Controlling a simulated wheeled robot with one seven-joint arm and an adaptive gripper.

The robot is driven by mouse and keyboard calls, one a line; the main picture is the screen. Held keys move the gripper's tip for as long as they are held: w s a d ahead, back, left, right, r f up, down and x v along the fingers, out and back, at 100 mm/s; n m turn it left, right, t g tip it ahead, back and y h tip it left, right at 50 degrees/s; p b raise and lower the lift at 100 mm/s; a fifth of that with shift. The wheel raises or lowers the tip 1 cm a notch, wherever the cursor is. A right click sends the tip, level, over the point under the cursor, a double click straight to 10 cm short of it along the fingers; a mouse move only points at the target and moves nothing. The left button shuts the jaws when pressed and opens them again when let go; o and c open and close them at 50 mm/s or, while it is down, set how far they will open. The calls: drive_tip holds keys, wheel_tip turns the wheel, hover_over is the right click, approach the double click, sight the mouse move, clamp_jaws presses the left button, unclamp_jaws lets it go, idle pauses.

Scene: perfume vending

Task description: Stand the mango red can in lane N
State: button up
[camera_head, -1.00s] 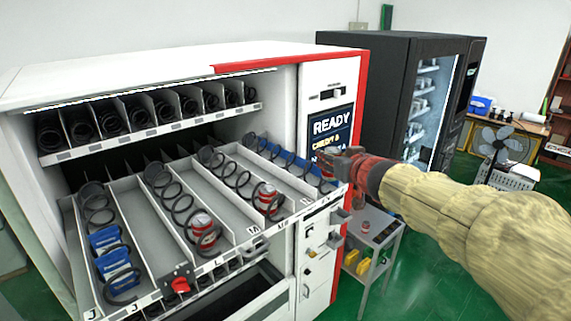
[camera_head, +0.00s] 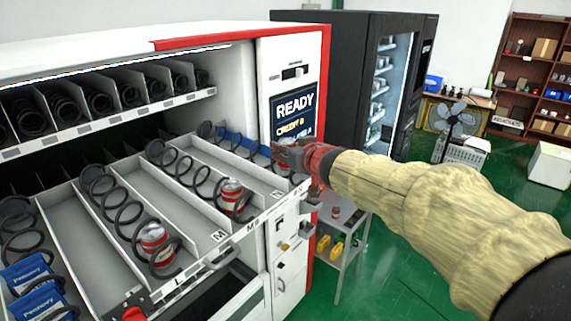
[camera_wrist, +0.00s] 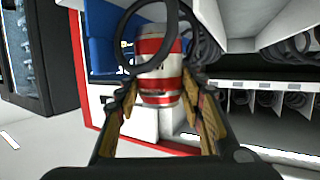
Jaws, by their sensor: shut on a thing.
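A red-and-white can (camera_wrist: 160,75) sits between the two fingers of my gripper (camera_wrist: 161,118) in the wrist view, and the gripper is shut on it. A dark coil loops around the can's upper part in that view. In the head view my gripper (camera_head: 298,158) is at the front end of the rightmost lane on the pulled-out shelf, beside the N label (camera_head: 277,195). The held can is mostly hidden there by the gripper. I cannot tell whether its base touches the lane floor. Blue packs (camera_head: 238,144) lie further back in that lane.
Similar cans stand in coils in lane M (camera_head: 232,196) and lane L (camera_head: 155,243). Low dividers separate the lanes. The READY panel (camera_head: 296,112) is just behind my gripper. A small cart (camera_head: 345,250) with a red can (camera_head: 336,212) stands to the right.

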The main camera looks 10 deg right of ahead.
wheel_tip(320, 180, down, 4)
drive_tip(key=shift+r+b, duration=0.25)
drive_tip(key=shift+b, duration=0.75)
drive_tip(key=shift+r, duration=0.1)
drive_tip(key=o, duration=1)
